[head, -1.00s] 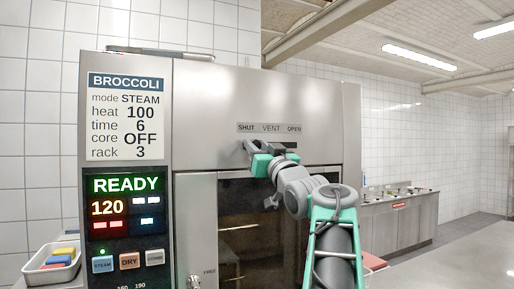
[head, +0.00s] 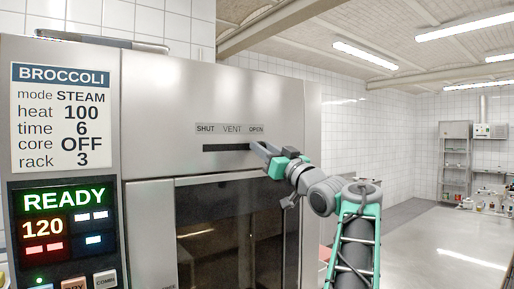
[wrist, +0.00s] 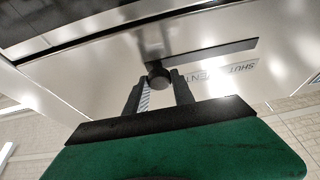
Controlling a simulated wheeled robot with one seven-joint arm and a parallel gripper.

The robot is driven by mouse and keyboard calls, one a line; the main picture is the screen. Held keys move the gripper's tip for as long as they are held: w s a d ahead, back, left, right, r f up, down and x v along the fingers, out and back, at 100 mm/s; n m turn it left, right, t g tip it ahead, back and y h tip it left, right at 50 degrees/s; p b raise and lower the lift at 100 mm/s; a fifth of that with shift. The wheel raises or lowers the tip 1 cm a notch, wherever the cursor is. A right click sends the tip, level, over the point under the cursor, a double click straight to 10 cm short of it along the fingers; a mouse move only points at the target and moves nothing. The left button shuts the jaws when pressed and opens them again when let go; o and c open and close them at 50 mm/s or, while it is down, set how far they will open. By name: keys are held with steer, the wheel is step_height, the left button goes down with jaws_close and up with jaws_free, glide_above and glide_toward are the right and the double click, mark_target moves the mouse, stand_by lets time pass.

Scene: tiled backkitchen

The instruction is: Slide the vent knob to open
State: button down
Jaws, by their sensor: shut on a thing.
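The vent knob (wrist: 158,74) is a dark round knob in the wrist view, between the two grey fingers of my gripper (wrist: 157,88). In the head view my gripper (head: 260,149) covers the knob at the right end of the dark vent slot (head: 225,148), under the word OPEN on the vent label (head: 231,129). The rest of the slot, toward SHUT, is bare. In the wrist view the slot (wrist: 215,54) runs off to the right of the knob. My gripper is shut on the knob.
The steel oven (head: 180,100) has a dark glass door (head: 230,230) below the slot. Its control panel (head: 65,170) on the left reads READY and 120.

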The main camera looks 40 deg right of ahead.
steer(key=shift+r, duration=0.15)
steer(key=c, duration=1.4)
jaws_free()
steer(key=shift+d, duration=0.1)
steer(key=o, duration=0.3)
steer(key=shift+d, duration=0.15)
steer(key=b+v, duration=0.4)
steer(key=v, duration=0.4)
